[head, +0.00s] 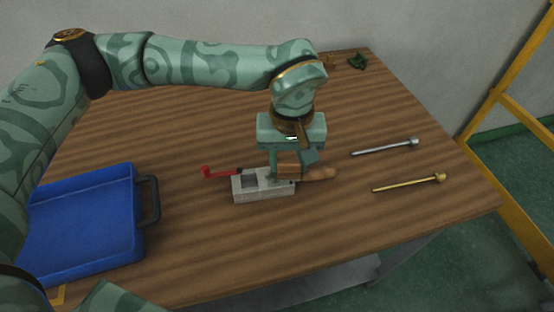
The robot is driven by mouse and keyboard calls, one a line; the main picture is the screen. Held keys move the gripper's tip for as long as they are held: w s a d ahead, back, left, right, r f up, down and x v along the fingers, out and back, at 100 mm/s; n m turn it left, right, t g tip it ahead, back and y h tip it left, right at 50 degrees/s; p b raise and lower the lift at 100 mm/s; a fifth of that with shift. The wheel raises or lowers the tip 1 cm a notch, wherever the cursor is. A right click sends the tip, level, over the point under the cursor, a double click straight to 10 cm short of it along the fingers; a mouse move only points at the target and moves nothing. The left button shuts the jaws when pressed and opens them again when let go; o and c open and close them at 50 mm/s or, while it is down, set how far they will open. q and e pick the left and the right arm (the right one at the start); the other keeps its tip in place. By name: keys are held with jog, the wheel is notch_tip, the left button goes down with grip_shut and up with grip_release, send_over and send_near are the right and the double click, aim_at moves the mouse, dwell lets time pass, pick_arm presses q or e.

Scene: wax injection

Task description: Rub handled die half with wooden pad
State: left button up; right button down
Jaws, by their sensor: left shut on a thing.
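A grey metal die half (264,190) with a square hollow lies on the wooden table near its middle. A red handle (220,172) sticks out to its left. My left gripper (291,168) points down over the right part of the die half and is shut on the brown wooden pad (318,175). The pad's long end points right, past the die half's edge. The pad's underside is hidden, so I cannot tell if it touches the die half. My right gripper is not in view.
A blue tray (139,222) with a dark handle stands at the table's left. A silver rod (385,147) and a brass rod (409,183) lie to the right. A small dark green thing (357,61) lies at the back. A yellow frame (508,100) stands beyond the table's right edge.

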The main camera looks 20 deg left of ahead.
pick_arm(q)
jog(key=shift+w+d, duration=0.15)
jog(key=shift+d, duration=0.15)
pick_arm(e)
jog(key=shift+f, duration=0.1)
